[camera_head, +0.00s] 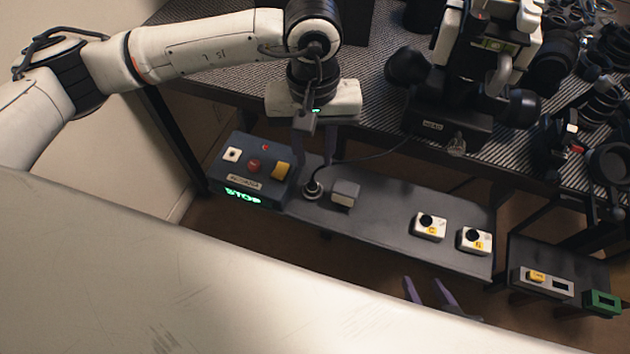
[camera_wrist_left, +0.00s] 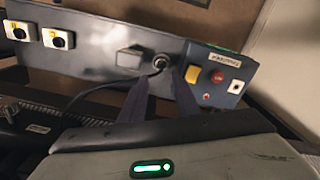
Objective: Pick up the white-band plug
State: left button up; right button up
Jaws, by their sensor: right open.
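A round, pale-ringed plug (camera_head: 313,190) with a dark cable stands on the dark shelf, right of the control box. I take it for the white-band plug, though its band is too small to read. It also shows in the left wrist view (camera_wrist_left: 160,62). My left gripper (camera_head: 313,163) points down just above and behind it, with its purple fingers apart and nothing visible between them. In the left wrist view, the fingers (camera_wrist_left: 165,80) reach toward the plug. I cannot tell whether they touch it. My right gripper (camera_head: 427,284) is open and empty at the shelf's front side.
The control box (camera_head: 248,172) with buttons and a green STOP display is close on the left. A grey block (camera_head: 345,194) is close on the right. Two white knob boxes (camera_head: 428,226) (camera_head: 474,241) sit further right. The cable runs back toward a dark stand (camera_head: 450,128).

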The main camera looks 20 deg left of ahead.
pick_arm(q)
send_over(312, 184)
jog(key=f, duration=0.4)
jog(key=shift+s+d+f, duration=0.2)
jog(key=shift+s+f, duration=0.05)
jog(key=shift+w+f, duration=0.1)
jog(key=shift+f, duration=0.45)
notch_tip(312, 184, down, 4)
jog(key=shift+w+a+f, duration=0.15)
jog(key=shift+f, duration=0.05)
grip_shut()
pick_arm(e)
jog(key=shift+s+f, duration=0.2)
jog(key=shift+f, duration=0.05)
pick_arm(q)
notch_tip(312, 184, up, 10)
pick_arm(e)
jog(key=shift+s, duration=0.35)
pick_arm(q)
jog(key=shift+r, duration=0.1)
pick_arm(e)
jog(key=shift+f, duration=0.1)
